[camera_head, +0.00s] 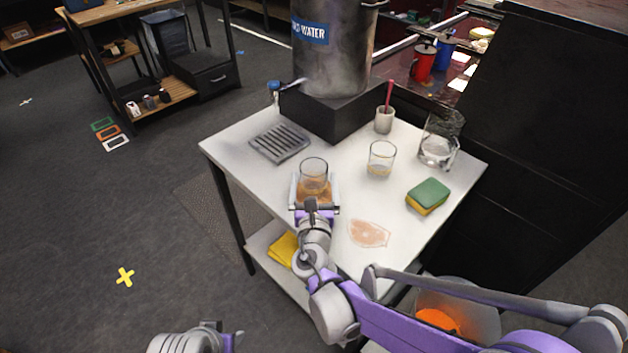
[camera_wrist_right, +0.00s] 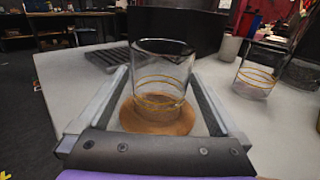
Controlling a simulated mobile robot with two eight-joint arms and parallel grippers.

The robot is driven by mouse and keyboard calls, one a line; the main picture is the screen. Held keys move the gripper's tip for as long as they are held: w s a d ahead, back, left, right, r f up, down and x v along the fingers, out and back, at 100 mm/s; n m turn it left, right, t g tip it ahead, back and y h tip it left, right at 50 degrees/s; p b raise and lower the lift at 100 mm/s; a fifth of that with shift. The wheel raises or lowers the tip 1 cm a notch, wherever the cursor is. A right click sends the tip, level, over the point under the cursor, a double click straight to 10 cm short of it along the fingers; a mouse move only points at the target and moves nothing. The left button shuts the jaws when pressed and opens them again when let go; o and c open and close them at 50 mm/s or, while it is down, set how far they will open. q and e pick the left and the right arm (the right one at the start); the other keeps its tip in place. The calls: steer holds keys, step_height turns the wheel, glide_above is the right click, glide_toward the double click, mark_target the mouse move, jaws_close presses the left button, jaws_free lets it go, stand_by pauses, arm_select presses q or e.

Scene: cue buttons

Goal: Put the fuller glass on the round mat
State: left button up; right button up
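A clear glass (camera_head: 313,174) with gold rings stands upright on the round brown mat (camera_wrist_right: 130,117) on the white table. It also shows in the right wrist view (camera_wrist_right: 162,80). My right gripper (camera_head: 314,188) has a finger on each side of this glass, with narrow gaps; it looks open around it. A second, similar glass (camera_head: 381,158) stands farther right, also in the wrist view (camera_wrist_right: 258,76), with a little pale content low in it. The first glass's level is hard to tell against the mat. Part of my left gripper (camera_head: 205,341) shows at the bottom edge.
A metal drip grate (camera_head: 279,142) and a large water urn on a black block (camera_head: 325,112) are behind. A cup with a red stick (camera_head: 384,121), a glass jug (camera_head: 437,150) and a sponge (camera_head: 428,195) stand right. A peach-coloured flat patch (camera_head: 368,233) lies near the front.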

steer(key=shift+r, duration=0.2)
steer(key=s+p, duration=0.1)
steer(key=s, duration=1.1)
